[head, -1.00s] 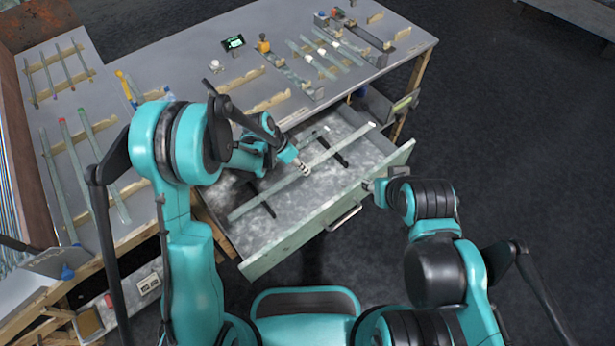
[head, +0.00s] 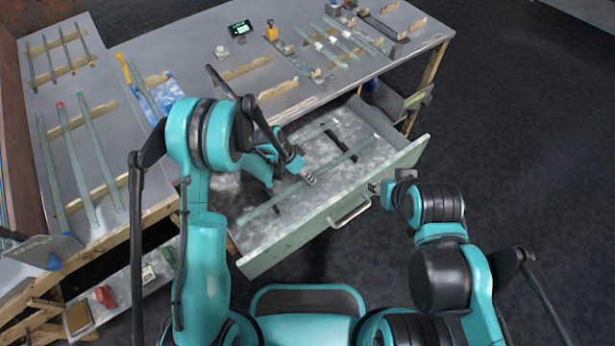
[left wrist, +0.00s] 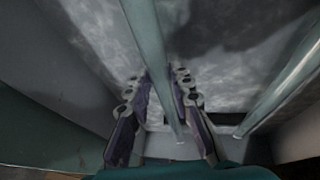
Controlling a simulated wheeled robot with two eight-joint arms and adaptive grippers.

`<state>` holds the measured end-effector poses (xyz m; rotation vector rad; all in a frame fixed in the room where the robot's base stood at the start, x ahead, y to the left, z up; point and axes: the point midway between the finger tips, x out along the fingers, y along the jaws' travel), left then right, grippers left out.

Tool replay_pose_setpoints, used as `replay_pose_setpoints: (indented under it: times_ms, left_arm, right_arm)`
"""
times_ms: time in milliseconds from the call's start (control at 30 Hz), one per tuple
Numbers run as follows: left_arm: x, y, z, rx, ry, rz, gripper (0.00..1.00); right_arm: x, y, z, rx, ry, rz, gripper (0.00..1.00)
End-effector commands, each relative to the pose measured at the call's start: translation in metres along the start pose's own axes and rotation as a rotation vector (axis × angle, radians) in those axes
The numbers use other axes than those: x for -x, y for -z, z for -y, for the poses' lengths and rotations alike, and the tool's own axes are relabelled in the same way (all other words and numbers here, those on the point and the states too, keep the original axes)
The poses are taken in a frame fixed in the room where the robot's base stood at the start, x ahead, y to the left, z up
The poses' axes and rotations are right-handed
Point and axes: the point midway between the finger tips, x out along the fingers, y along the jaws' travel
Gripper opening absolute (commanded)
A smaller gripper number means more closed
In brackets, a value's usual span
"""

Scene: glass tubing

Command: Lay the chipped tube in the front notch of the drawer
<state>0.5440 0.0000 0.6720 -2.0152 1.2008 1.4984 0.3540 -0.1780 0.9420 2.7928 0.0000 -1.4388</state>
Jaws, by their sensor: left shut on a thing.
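The drawer (head: 282,244) is pulled out below the bench. A long pale green glass tube (head: 347,156) runs lengthwise inside it, and it shows in the left wrist view (left wrist: 148,45). My left gripper (head: 309,179) reaches down into the drawer and is shut on this tube; its fingers (left wrist: 160,100) stand on either side of it. I cannot make out a chip, nor whether the tube rests in a notch. A second tube (left wrist: 285,85) lies to the right in the left wrist view. My right gripper (head: 374,187) is by the drawer front, its jaws unclear.
A dark notched support (head: 338,142) lies across the drawer floor. The drawer handle (head: 349,212) sticks out in front. The bench top (head: 190,50) carries several tubes on wooden racks, a small screen (head: 240,29) and an orange-topped item (head: 271,32). Dark floor is free at right.

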Motion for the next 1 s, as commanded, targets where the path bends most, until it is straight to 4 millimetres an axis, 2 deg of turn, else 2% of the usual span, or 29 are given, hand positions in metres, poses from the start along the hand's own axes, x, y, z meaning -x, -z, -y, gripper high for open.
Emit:
replay_pose_setpoints:
  times_ms: [333, 367, 433, 833, 1000]
  left_arm:
    - [-0.004, -0.002, 0.001, 0.000, 0.000, 0.000, 0.00]
    - [-0.004, -0.002, 0.001, 0.000, 0.000, 0.000, 0.24]
    - [-0.003, -0.001, 0.000, 0.000, 0.000, 0.000, 0.42]
    - [0.003, 0.001, -0.001, 0.000, 0.000, 0.000, 0.42]
    - [0.032, 0.002, -0.001, 0.001, 0.001, -0.001, 0.42]
  right_arm:
    - [-0.004, -0.003, 0.000, 0.000, 0.000, 0.000, 0.40]
    - [-0.004, -0.003, 0.000, 0.000, 0.000, 0.000, 0.40]
    - [-0.003, -0.002, 0.000, 0.000, 0.000, 0.000, 0.40]
    - [0.002, 0.001, 0.000, 0.000, 0.000, 0.000, 0.40]
    - [0.012, 0.009, 0.000, 0.000, 0.000, 0.000, 0.40]
